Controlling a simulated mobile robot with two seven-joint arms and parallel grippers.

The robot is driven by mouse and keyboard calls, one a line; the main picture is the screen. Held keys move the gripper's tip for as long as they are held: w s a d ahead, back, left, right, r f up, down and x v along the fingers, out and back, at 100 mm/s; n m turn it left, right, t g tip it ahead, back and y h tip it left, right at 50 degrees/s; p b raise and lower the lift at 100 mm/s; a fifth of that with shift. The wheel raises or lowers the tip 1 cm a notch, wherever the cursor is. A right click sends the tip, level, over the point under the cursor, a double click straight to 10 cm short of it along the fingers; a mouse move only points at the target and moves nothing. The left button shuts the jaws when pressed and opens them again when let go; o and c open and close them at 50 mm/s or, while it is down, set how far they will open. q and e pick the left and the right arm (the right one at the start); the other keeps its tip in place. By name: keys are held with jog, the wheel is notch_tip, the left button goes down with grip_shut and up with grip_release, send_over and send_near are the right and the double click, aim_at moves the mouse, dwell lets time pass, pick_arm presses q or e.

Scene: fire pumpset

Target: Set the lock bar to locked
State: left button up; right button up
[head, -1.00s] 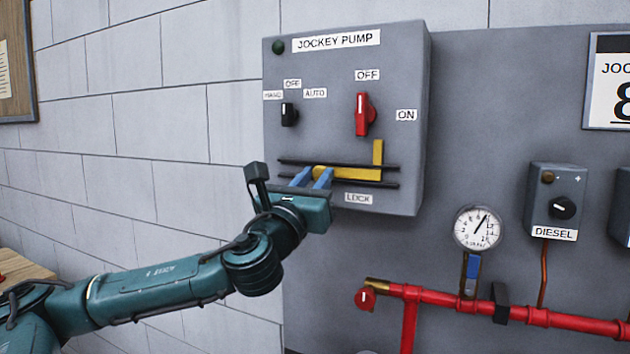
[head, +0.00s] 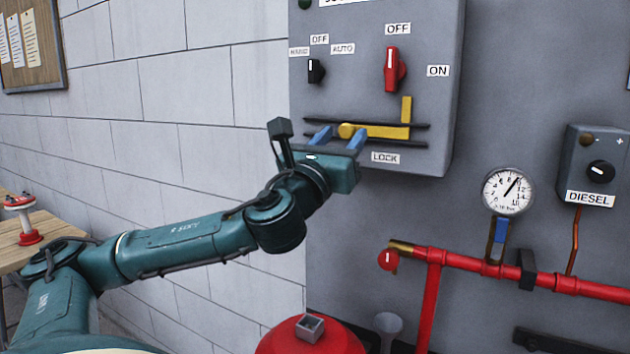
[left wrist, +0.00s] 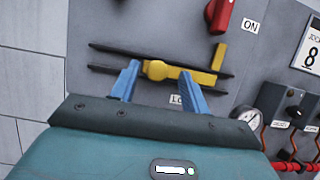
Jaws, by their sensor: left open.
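The lock bar (head: 385,131) is a yellow L-shaped bar lying between two dark horizontal rails on the grey jockey pump box, above the LOCK label (head: 385,158). Its upright tab points up at its right end, and a round yellow knob (head: 346,130) is at its left end. My left gripper (head: 339,141) is open at the bar's left end, with blue fingers spread to either side of the knob. In the left wrist view, the lock bar (left wrist: 205,77) shows beyond the fingers, its knob between them; I cannot tell whether they touch it. My right gripper is not in view.
Above the bar are a red switch (head: 393,70) and a small black selector (head: 316,70). A red pipe (head: 480,276) and a pressure gauge (head: 507,191) are at the lower right. A wooden table (head: 40,240) stands at the far left.

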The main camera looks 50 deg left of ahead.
pick_arm(q)
jog(key=shift+s+d+f+b, duration=0.25)
jog(key=shift+s+f+b, duration=0.45)
jog(key=shift+b, duration=0.2)
jog(key=b+v, duration=1)
jog(key=b, duration=0.4)
jog(key=shift+s+r, duration=0.2)
jog(key=shift+s, duration=0.1)
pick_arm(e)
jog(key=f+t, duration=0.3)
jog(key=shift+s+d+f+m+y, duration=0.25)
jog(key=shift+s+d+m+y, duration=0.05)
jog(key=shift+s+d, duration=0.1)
